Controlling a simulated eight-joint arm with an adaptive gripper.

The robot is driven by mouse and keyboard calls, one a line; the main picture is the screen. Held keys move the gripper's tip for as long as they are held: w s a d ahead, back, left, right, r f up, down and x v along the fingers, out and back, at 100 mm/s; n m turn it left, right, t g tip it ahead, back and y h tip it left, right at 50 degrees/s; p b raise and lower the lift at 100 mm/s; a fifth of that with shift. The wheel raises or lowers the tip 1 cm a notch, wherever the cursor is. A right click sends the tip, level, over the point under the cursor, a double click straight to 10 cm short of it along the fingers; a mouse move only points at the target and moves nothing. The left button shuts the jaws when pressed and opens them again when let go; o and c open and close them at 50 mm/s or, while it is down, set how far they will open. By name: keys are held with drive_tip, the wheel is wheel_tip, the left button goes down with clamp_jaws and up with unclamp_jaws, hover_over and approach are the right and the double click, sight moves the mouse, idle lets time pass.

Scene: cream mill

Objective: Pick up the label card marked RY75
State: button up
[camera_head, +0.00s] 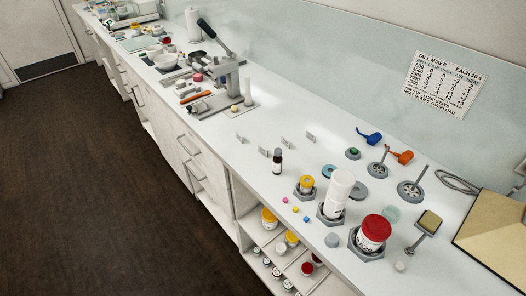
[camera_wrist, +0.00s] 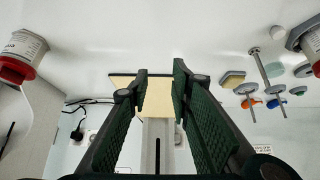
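Several small white cards stand on the white counter in the head view: one at the left (camera_head: 240,137), one nearer the front (camera_head: 263,152), one behind (camera_head: 285,141) and one to the right (camera_head: 311,138). Their markings are too small to read, so I cannot tell which is RY75. My gripper (camera_wrist: 160,85) is open and empty in the wrist view, its two dark ribbed fingers apart. That view looks upside down. No card can be made out between or near the fingers. My gripper does not show in the head view.
A dark bottle (camera_head: 277,163) stands close to the cards. A white cylinder (camera_head: 338,190), a red-lidded jar (camera_head: 374,232) and mixer tools (camera_head: 411,189) stand to the right. A lever press (camera_head: 225,75) is at the left. A tan board (camera_head: 495,240) lies at the right end.

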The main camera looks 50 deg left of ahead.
drive_tip(key=w+a+r+n+g+y+p, duration=0.1)
drive_tip(key=w+a+r+n+p, duration=0.15)
drive_tip(key=w+a, duration=0.4)
drive_tip(key=w+a+r+n+g+p, duration=0.1)
drive_tip(key=w+a+r+n+p, duration=0.2)
drive_tip(key=a, duration=0.7)
drive_tip(key=w+a+r+n+g+y+p, duration=0.1)
drive_tip(key=w+a+r+n+p, duration=0.1)
drive_tip(key=w+a+r, duration=0.5)
drive_tip(key=a+f+n+g+p, duration=0.2)
drive_tip(key=a+n, duration=0.1)
drive_tip(key=a, duration=1.1)
drive_tip(key=n+g+h+p, duration=0.2)
drive_tip(key=n+p, duration=0.6)
hover_over(263, 148)
wheel_tip(263, 148, down, 14)
drive_tip(key=shift+f, duration=0.15)
drive_tip(key=shift+f, duration=1.3)
